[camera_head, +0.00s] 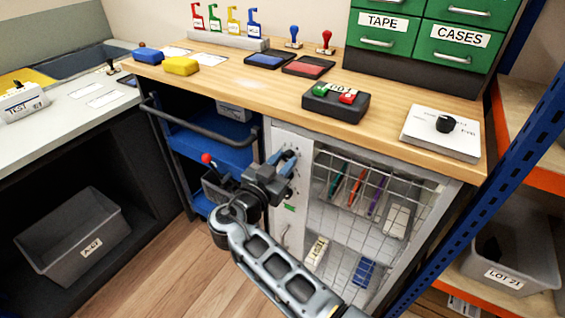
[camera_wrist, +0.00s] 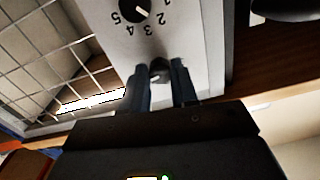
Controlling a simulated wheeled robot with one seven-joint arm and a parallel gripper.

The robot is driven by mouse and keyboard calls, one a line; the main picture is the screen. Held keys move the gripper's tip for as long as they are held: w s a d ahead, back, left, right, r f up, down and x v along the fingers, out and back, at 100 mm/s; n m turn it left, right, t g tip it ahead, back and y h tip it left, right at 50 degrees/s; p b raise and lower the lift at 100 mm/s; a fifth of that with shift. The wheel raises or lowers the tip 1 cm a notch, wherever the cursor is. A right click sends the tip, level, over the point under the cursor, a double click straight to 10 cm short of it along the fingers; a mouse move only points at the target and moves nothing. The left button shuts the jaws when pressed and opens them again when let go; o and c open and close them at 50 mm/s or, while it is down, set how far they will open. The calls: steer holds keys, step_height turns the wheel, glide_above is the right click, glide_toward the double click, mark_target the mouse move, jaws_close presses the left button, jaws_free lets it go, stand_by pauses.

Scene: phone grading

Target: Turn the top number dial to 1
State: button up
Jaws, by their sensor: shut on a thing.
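The top number dial (camera_wrist: 158,72) is a small dark knob on the pale cabinet panel (camera_wrist: 196,40). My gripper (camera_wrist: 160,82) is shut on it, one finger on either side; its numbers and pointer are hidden. In the wrist view the panel looks upside down. A second black dial (camera_wrist: 132,10) with a pale pointer lies farther up that picture, with the numbers 2 to 5 showing around it. In the head view my gripper (camera_head: 287,163) is at the upper part of the panel (camera_head: 290,140), and the dials are mostly hidden behind it.
A wire mesh door (camera_head: 375,205) with phones and coloured items behind it stands right of the panel. The wooden worktop (camera_head: 390,95) is above, with a black box (camera_head: 335,103) bearing red and green buttons. A blue trolley (camera_head: 215,150) stands left of my gripper.

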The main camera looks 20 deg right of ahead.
jaws_close()
